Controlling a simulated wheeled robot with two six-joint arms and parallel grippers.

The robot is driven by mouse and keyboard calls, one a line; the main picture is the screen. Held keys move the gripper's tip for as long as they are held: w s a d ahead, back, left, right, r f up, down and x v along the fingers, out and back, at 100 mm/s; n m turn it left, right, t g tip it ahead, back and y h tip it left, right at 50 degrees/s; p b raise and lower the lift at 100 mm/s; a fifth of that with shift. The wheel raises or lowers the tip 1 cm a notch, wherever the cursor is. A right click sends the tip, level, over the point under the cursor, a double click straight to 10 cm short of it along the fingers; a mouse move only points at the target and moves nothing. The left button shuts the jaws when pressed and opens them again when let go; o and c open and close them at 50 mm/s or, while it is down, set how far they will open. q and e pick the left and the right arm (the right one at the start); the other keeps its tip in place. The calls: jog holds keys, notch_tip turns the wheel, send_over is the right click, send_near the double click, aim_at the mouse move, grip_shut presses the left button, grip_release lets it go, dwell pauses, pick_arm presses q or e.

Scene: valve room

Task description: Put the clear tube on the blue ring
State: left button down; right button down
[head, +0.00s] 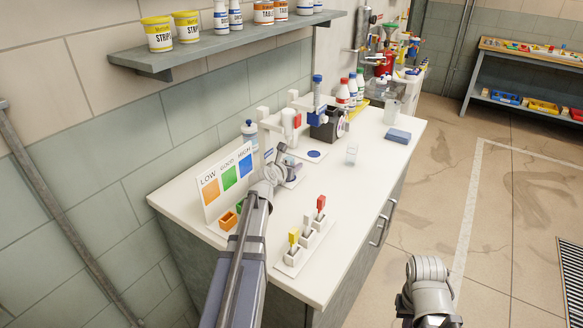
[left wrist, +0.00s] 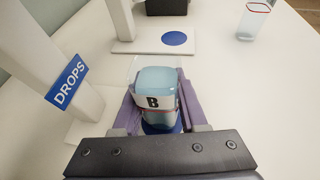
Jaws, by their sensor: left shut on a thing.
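A clear tube (left wrist: 158,80) with pale blue contents and a white band marked B is between the purple fingers of my left gripper (left wrist: 156,105), which is shut on it. In the head view my left gripper (head: 284,158) is over the white counter, and the tube is hard to make out there. A blue round mark (left wrist: 174,38) lies bare on a white base plate, ahead of the held tube; it also shows in the head view (head: 315,155). More blue (left wrist: 160,129) shows just below the tube; I cannot tell whether they touch. My right gripper's fingers are out of view.
A white post labelled DROPS (left wrist: 66,84) stands close left of the held tube. A clear cup with a red line (left wrist: 255,20) stands at the right. A LOW/GOOD/HIGH card (head: 226,178), a switch strip (head: 306,240) and a blue block (head: 398,136) are on the counter.

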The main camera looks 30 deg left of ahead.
pick_arm(q)
jog(key=shift+f, duration=0.2)
jog(key=shift+c, duration=2.2)
grip_release()
jog(key=shift+r, duration=0.1)
jog(key=shift+s+r, duration=0.15)
jog(key=shift+r, duration=0.1)
jog(key=p+v, duration=0.4)
jog(key=v, duration=0.7)
jog(key=shift+s+p, duration=0.3)
jog(key=shift+s, duration=0.05)
